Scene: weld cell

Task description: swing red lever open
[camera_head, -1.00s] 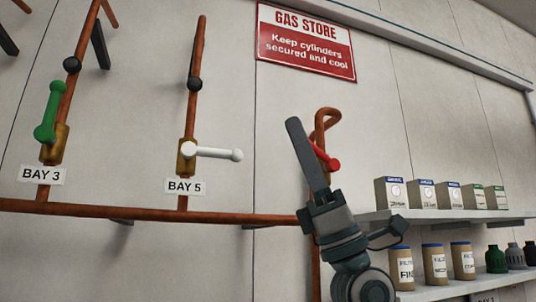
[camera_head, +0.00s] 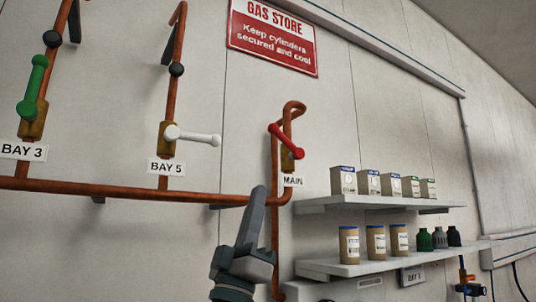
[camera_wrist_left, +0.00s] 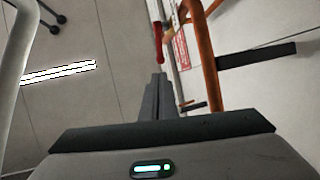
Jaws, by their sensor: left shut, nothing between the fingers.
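The red lever (camera_head: 286,141) sits on a brass valve body (camera_head: 289,160) on the copper pipe above the MAIN label (camera_head: 293,181). It slants from upper left to lower right across the pipe. My left gripper (camera_head: 257,192) is shut and empty, below and left of the lever and apart from it in the head view. In the left wrist view the closed fingers (camera_wrist_left: 157,82) point up towards the red lever (camera_wrist_left: 158,40), which shows beyond their tips beside the orange-brown pipe (camera_wrist_left: 206,70). My right gripper is not in view.
A green lever (camera_head: 33,88) stands at BAY 3 and a white lever (camera_head: 193,136) lies level at BAY 5. A horizontal copper pipe (camera_head: 110,191) runs along the wall. Shelves (camera_head: 385,263) with boxes, tins and bottles are at the right.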

